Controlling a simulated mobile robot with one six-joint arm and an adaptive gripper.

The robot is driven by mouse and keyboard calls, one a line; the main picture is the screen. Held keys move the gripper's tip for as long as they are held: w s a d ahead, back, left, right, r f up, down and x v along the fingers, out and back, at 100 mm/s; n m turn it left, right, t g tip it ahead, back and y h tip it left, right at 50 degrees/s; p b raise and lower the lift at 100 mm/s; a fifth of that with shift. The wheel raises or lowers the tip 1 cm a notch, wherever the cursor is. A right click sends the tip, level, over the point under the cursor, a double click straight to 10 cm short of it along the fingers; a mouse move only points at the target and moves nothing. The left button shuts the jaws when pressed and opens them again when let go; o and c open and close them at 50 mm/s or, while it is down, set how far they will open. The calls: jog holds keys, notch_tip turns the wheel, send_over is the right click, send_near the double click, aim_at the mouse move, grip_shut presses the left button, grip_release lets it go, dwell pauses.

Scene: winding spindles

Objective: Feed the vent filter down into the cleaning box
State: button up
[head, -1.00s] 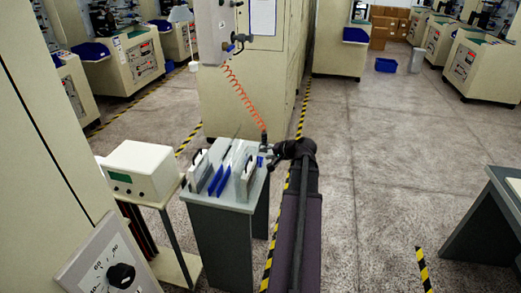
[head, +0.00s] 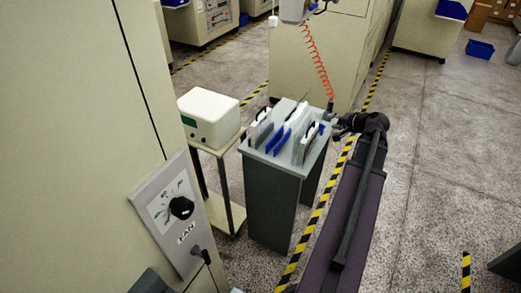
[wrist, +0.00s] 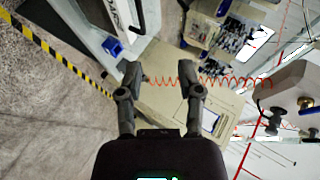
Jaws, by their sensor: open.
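Several upright flat panels stand in a row on a grey stand (head: 272,205). They include a light panel with a dark handle (head: 261,130), blue ones (head: 281,141) and a grey-white one (head: 307,145). I cannot tell which panel is the vent filter, or for certain which object is the cleaning box. My gripper (head: 337,126) is at the right end of the stand top, small and dark in the head view. In the wrist view my gripper (wrist: 160,78) is open, its two fingers apart with nothing held between them.
A red coiled hose (head: 318,65) hangs above the stand and passes behind my fingers in the wrist view. A cream instrument box (head: 208,115) sits on a small table left of the stand. A fan knob panel (head: 172,215) is nearer. Grey floor (head: 440,180) is open at right.

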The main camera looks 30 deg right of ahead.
jog(key=w+a+f+n+g+y, duration=0.1)
jog(key=w+a+f+n+g, duration=0.15)
jog(key=a, duration=0.65)
jog(key=w+a+f+n+g+y, duration=0.15)
jog(key=w+a, duration=0.25)
jog(key=a, duration=0.4)
jog(key=w+a+f+n+g+y, duration=0.1)
jog(key=w+a+f+n+g, duration=0.15)
jog(key=a, duration=0.65)
jog(key=s+a+f+n+g+h, duration=0.1)
jog(key=a+n, duration=0.3)
jog(key=a, duration=0.8)
jog(key=s+a+f+n+g+h, duration=0.1)
jog(key=s+a+n+g+h, duration=0.1)
jog(key=a, duration=1)
jog(key=shift+s+f+n+g+h, duration=0.35)
jog(key=shift+s+n+g, duration=0.45)
jog(key=shift+n+g, duration=0.4)
